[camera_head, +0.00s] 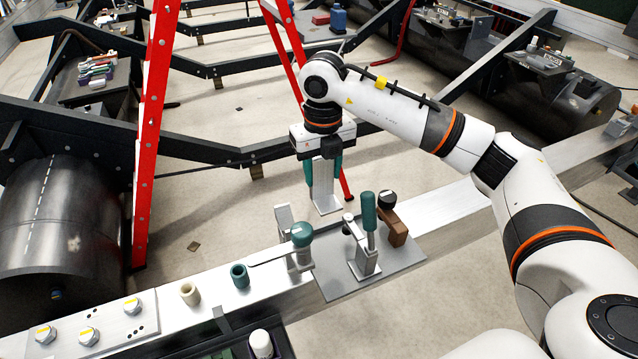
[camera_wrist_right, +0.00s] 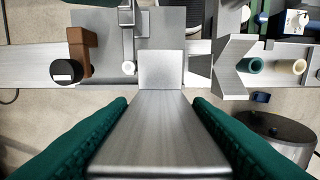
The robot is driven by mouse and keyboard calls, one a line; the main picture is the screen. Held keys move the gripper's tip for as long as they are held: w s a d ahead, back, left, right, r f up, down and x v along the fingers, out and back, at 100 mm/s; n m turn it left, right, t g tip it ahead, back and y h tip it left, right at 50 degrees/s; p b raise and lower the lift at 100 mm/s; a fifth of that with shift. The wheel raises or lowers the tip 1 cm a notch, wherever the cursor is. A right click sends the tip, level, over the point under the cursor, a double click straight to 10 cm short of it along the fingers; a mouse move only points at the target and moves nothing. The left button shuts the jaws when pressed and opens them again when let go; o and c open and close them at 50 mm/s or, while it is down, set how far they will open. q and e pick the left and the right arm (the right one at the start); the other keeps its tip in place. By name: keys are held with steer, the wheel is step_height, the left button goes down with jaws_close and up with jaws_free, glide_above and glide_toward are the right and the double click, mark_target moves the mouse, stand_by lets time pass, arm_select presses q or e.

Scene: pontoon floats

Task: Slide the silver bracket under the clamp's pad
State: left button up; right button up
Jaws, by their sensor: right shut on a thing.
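My right gripper (camera_head: 324,184) has its green fingers shut on the silver bracket (camera_head: 327,203), which hangs upright beyond the metal beam in the head view. In the right wrist view the bracket (camera_wrist_right: 160,135) lies between the green fingers (camera_wrist_right: 160,104), its flat foot pointing toward the plate. The clamp (camera_head: 364,262) stands on a grey plate (camera_head: 400,262) with its green handle raised. Its pad (camera_wrist_right: 128,68) is at the end of the clamp arm, left of the bracket's foot in the wrist view; the bracket is apart from it. My left gripper is not in view.
A brown block with a black knob (camera_head: 397,232) stands right of the clamp. A silver stand with a teal knob (camera_head: 302,236) is left of it. Teal (camera_head: 239,275) and beige (camera_head: 190,293) cups sit on the beam. A red ladder (camera_head: 152,120) stands behind.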

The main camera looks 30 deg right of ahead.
mark_target(322, 197)
step_height(322, 197, down, 3)
steer(key=shift+s+f+b, duration=0.1)
steer(key=shift+f+b, duration=0.1)
steer(key=shift+b, duration=0.1)
steer(key=shift+f, duration=0.5)
